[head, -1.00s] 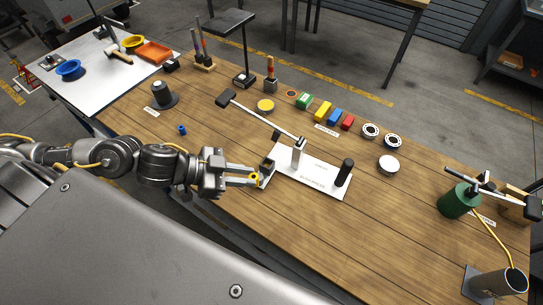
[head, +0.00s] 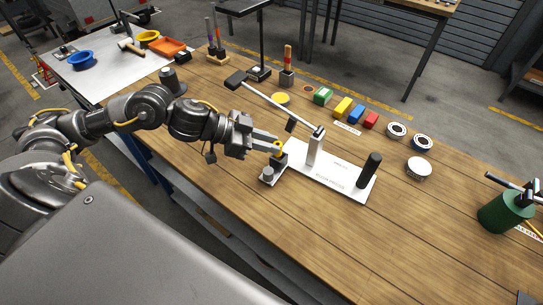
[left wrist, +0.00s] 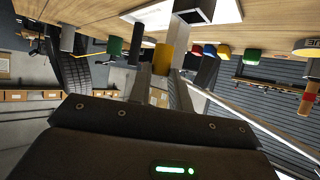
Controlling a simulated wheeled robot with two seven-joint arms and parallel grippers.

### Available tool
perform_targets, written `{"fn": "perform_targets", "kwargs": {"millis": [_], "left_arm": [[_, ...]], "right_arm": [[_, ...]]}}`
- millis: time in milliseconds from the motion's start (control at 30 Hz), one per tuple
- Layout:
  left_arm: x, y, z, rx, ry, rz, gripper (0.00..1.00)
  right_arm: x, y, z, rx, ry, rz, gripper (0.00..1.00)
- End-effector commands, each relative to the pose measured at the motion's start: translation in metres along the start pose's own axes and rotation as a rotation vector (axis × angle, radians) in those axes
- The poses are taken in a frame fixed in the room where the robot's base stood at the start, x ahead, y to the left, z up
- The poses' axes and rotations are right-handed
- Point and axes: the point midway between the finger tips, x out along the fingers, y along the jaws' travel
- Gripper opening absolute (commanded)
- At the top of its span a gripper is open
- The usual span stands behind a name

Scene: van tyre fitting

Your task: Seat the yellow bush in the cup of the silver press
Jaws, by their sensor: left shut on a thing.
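My left gripper (head: 268,145) is shut on the yellow bush (head: 277,149), seen between the fingertips. In the left wrist view the bush (left wrist: 162,60) is upright between the two fingers. The silver press has a white plate (head: 335,184), a silver post (head: 314,150) and a lever with a black handle (head: 236,80). The bush is left of the post, just above a dark block (head: 281,160) at the plate's left end. A short grey cylinder (head: 268,174) stands in front of that block. I cannot tell which part is the cup, nor whether the bush touches it. My right gripper is out of view.
A black upright cylinder (head: 371,169) stands at the plate's right end. Green (head: 323,96), yellow, blue and red blocks and round parts lie behind the press. A green drum (head: 505,212) stands at the right. The bench front (head: 310,250) is clear.

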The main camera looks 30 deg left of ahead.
Motion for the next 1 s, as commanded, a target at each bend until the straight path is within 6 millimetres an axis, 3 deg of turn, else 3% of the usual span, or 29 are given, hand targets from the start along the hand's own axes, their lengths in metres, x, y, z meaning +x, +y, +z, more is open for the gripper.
{"fn": "perform_targets", "kwargs": {"millis": [233, 467, 700, 933, 967, 1000], "left_arm": [[0.021, -0.021, 0.018, 0.0, 0.002, 0.0, 0.0], [0.026, -0.026, 0.022, 0.001, 0.002, 0.0, 0.0], [0.042, -0.028, 0.05, 0.0, -0.003, 0.002, 0.0], [0.045, -0.026, 0.057, -0.002, -0.01, 0.005, 0.0], [0.045, -0.026, 0.057, -0.002, -0.011, 0.005, 0.21], [0.045, -0.025, 0.058, -0.002, -0.012, 0.006, 0.26]], "right_arm": [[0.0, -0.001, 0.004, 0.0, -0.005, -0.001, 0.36], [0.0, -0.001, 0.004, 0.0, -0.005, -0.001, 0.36], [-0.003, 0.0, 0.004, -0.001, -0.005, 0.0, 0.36], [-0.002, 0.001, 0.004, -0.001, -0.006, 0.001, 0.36], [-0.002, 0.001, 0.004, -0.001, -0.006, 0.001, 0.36], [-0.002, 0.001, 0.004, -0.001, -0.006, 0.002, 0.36]]}}
